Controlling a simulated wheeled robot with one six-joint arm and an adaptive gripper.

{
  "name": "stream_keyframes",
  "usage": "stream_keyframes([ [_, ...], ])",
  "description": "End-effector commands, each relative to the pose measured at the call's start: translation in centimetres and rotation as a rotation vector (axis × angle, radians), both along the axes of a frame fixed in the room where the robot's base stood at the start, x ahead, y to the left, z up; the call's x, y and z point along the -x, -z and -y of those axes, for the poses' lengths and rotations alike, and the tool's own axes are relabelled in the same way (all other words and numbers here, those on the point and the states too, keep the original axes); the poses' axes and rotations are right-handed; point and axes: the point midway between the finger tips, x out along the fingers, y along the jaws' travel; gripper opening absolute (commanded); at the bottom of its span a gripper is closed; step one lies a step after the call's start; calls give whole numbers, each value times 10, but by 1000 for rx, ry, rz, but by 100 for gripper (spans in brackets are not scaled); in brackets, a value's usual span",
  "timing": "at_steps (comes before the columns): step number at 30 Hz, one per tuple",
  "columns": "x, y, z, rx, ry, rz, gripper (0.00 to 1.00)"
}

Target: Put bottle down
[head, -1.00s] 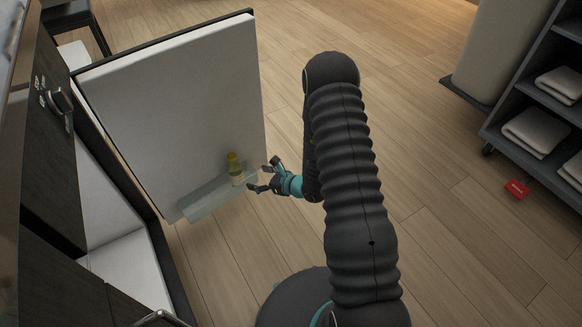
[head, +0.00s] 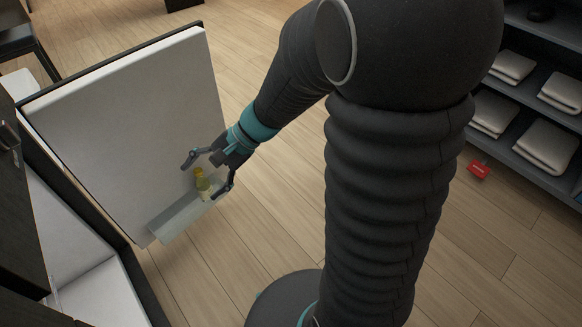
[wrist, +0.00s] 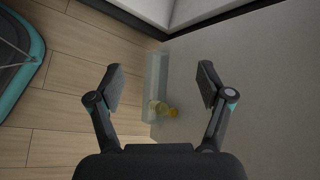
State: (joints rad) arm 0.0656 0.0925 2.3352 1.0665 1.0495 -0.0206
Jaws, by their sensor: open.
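The small bottle (head: 203,184), yellowish with a yellow cap, stands upright in the clear shelf (head: 178,219) on the inside of the open white door (head: 135,120). My gripper (head: 207,177) is open, its fingers spread near the bottle in the head view. In the wrist view the open, empty fingers (wrist: 160,85) show with the bottle (wrist: 162,108) beyond them, between their lines and apart from both. The clear shelf (wrist: 156,75) runs up the middle of the wrist view. Nothing is held.
The open cabinet interior (head: 75,240) is at the lower left. A dark shelf unit with folded white towels (head: 545,143) stands at the right. A red box (head: 478,170) lies on the floor.

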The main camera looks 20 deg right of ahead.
Motion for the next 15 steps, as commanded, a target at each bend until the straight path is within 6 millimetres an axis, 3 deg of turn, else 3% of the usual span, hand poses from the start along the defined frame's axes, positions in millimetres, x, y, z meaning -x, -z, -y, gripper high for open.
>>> stream_keyframes([
  [6,50,-32,27,239,-189,197,79],
  [15,100,-65,83,607,-383,462,79],
])
